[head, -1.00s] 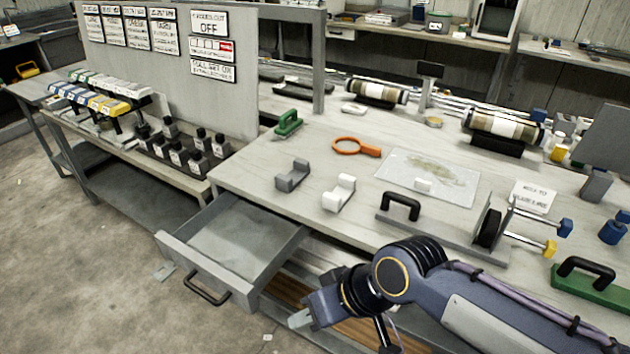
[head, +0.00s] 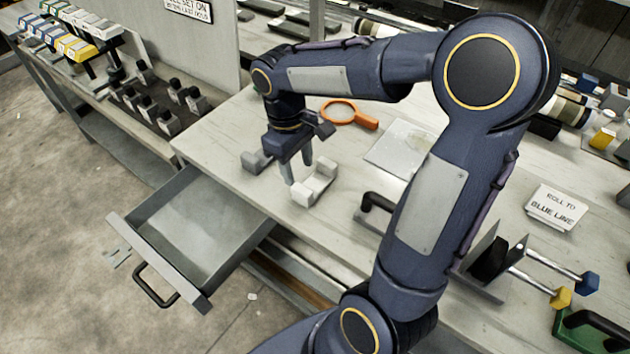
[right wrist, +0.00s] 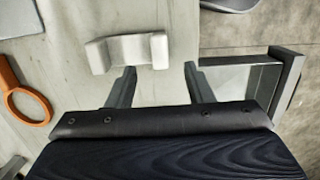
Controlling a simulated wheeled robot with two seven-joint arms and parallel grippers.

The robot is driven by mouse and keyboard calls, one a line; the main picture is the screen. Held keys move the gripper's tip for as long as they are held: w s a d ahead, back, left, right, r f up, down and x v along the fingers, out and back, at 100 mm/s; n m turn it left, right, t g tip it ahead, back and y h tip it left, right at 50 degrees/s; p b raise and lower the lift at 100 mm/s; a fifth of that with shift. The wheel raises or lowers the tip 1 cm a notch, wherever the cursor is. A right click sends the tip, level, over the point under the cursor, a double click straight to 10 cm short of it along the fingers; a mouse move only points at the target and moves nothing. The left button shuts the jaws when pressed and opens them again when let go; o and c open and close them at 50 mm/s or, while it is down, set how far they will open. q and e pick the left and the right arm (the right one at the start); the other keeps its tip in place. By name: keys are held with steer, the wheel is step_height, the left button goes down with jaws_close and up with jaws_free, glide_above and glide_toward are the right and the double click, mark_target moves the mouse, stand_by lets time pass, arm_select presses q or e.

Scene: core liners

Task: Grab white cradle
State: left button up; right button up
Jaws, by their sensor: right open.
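The white cradle (head: 315,184) sits on the bench top near its front edge, just right of my right gripper in the head view. My right gripper (head: 299,172) points down at the bench with its fingers apart and empty. In the right wrist view the white cradle (right wrist: 128,51) lies just beyond the fingertips, nearer the left finger, and my right gripper (right wrist: 160,70) shows open. A grey cradle (head: 258,162) stands left of the gripper, partly hidden behind it. My left gripper is not in view.
An open drawer (head: 184,220) juts out below the bench front. An orange magnifier (head: 341,112) lies behind the gripper. A clear sheet (head: 396,150) and a black handle (head: 376,200) lie to the right.

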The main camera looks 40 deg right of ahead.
mark_target(302, 189)
steer(key=f, duration=0.6)
steer(key=shift+s+d+f, duration=0.15)
steer(key=shift+s+f, duration=0.15)
steer(key=shift+f, duration=0.05)
jaws_close()
steer(key=shift+r, duration=0.15)
